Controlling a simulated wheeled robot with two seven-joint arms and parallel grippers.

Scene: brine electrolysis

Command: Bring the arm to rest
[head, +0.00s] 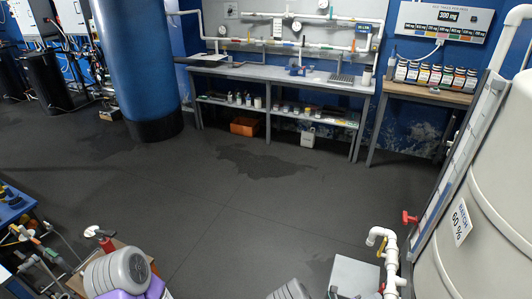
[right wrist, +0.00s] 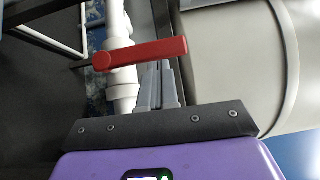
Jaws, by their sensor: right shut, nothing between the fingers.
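My right gripper (right wrist: 157,72) is shut in the right wrist view, its grey fingers together with nothing between them. The fingertips are just below a red valve handle (right wrist: 147,53) in the picture. I cannot tell whether they touch it. The handle crosses in front of a white pipe (right wrist: 118,70), with the pale tank (right wrist: 235,65) on the right. In the head view, grey and purple parts of my arms show at the bottom edge, but I cannot make out the right fingers. My left gripper is not in view.
The large tank (head: 490,220) stands at the right, with a red handle (head: 408,217) and white pipework (head: 390,255) beside it. A grey box (head: 355,274) is at the bottom. A workbench (head: 270,73) and blue column (head: 135,65) stand at the back. The middle floor is clear.

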